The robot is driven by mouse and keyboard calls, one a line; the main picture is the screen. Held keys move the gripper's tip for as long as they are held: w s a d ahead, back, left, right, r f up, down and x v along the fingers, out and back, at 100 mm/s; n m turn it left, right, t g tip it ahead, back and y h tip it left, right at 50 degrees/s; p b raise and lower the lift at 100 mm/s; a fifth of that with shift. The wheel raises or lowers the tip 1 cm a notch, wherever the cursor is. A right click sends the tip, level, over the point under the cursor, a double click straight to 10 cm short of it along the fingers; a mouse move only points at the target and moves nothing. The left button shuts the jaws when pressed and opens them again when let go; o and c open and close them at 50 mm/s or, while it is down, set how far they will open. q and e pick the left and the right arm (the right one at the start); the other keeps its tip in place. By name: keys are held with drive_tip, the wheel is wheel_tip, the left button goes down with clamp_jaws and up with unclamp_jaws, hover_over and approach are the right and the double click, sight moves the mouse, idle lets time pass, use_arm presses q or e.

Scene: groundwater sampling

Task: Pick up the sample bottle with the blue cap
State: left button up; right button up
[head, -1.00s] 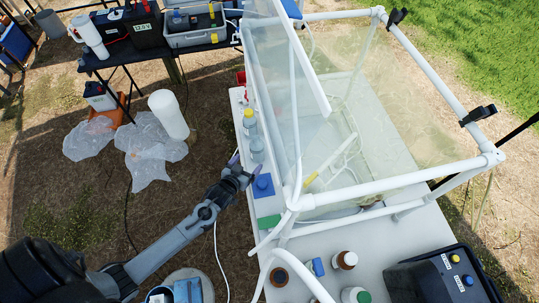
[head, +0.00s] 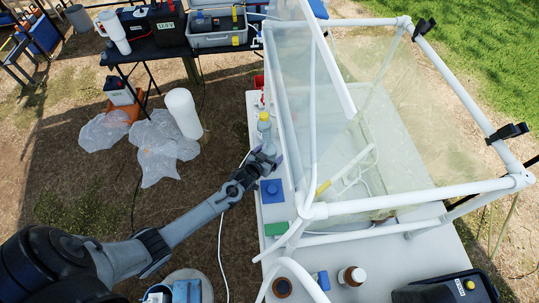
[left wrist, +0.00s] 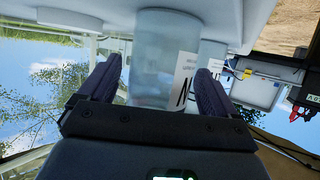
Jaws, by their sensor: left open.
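In the left wrist view, which is upside down, a clear, pale bottle (left wrist: 152,70) with a white label stands between the two fingers of my left gripper (left wrist: 158,66). The jaws are open, one finger on each side of the bottle; contact is not clear. Its cap is out of sight behind the gripper body. My right gripper is not in view.
A blue square with a round blue top (head: 271,190) and a green piece (head: 275,229) lie nearer on the white table (head: 385,262). A clear-walled frame (head: 395,216) stands close on the right. Brown bottles (head: 351,276) stand at the front.

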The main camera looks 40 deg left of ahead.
use_arm(q)
drive_tip(key=shift+w+f, duration=0.25)
drive_tip(key=shift+w, duration=0.3)
drive_tip(key=c, duration=1)
drive_tip(key=shift+r, duration=0.1)
drive_tip(key=shift+c, duration=0.2)
